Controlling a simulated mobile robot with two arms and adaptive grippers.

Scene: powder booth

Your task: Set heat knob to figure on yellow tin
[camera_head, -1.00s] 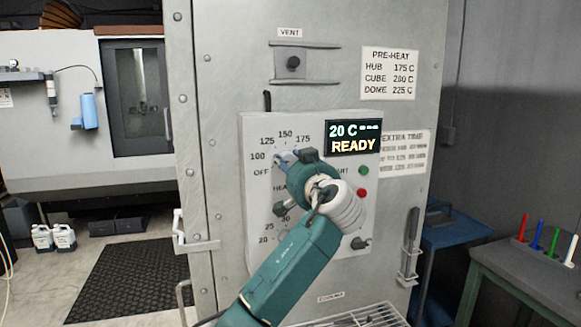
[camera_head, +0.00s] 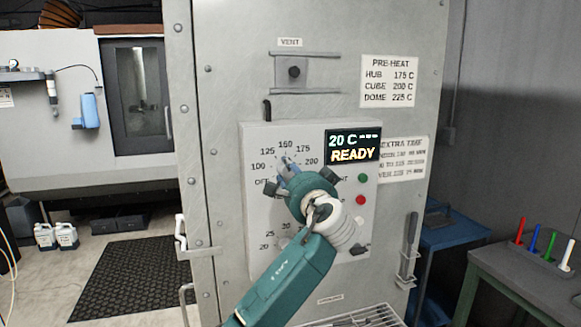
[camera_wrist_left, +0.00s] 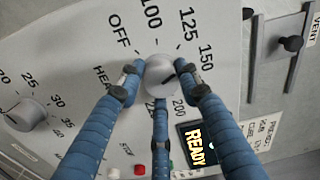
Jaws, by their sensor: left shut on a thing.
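The heat knob (camera_wrist_left: 157,90) is a grey round dial with a dark pointer mark. In the left wrist view it sits between the three blue fingers of my left gripper (camera_wrist_left: 165,78), which is shut on it. The mark points roughly toward 150, but a finger hides part of the scale. In the head view my left gripper (camera_head: 290,175) covers the knob against the control panel (camera_head: 256,222); the scale figures 100 to 200 show above it. The display (camera_head: 353,147) reads 20 C and READY. No yellow tin and no right gripper are in view.
The pre-heat sign (camera_head: 388,81) lists hub 175 C, cube 200 C and dome 225 C. Another dial (camera_wrist_left: 28,113), with minute-like figures, is beside the heat knob. Green (camera_head: 363,177) and red (camera_head: 360,200) buttons are on the panel. A wire rack (camera_head: 375,314) juts out below.

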